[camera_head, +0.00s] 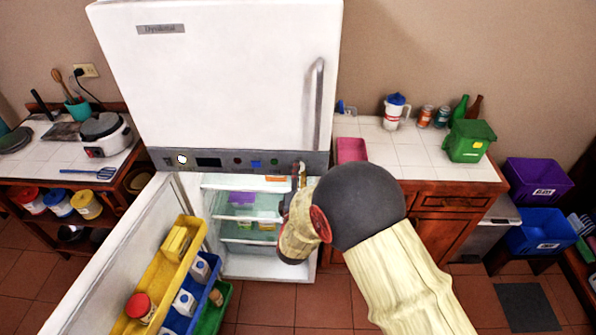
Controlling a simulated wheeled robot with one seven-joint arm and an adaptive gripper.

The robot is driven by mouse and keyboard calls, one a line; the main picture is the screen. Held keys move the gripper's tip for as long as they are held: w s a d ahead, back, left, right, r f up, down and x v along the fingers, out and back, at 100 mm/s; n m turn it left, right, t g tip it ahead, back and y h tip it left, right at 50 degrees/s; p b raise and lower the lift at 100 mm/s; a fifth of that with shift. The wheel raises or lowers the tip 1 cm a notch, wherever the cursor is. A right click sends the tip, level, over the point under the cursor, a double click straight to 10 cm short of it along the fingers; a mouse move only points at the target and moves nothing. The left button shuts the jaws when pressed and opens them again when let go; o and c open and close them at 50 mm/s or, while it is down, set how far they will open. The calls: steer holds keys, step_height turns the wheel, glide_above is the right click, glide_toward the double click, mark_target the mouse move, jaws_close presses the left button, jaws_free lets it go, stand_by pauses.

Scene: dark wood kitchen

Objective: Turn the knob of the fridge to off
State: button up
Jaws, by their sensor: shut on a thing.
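The white fridge (215,75) stands in the middle, with a grey control panel (225,161) between its shut upper door and its open lower compartment. A round white dial (182,159) is at the panel's left, followed by a dark display and several small controls. My gripper (298,170) reaches up to the panel's right end. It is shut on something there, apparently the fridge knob. The knob is hidden by the fingers and wrist, so its setting cannot be read.
The lower fridge door (95,265) hangs open to the left, with yellow, blue and green bins on it. Shelves inside hold containers. A tiled counter (415,155) at the right carries a jug, cans, bottles and a green bin (470,140). The left counter holds a cooker (105,135).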

steer(key=shift+f+n, duration=0.15)
steer(key=shift+n, duration=0.15)
steer(key=o, duration=1.1)
steer(key=shift+o, duration=0.2)
steer(key=s, duration=1.2)
steer(key=shift+a, duration=0.25)
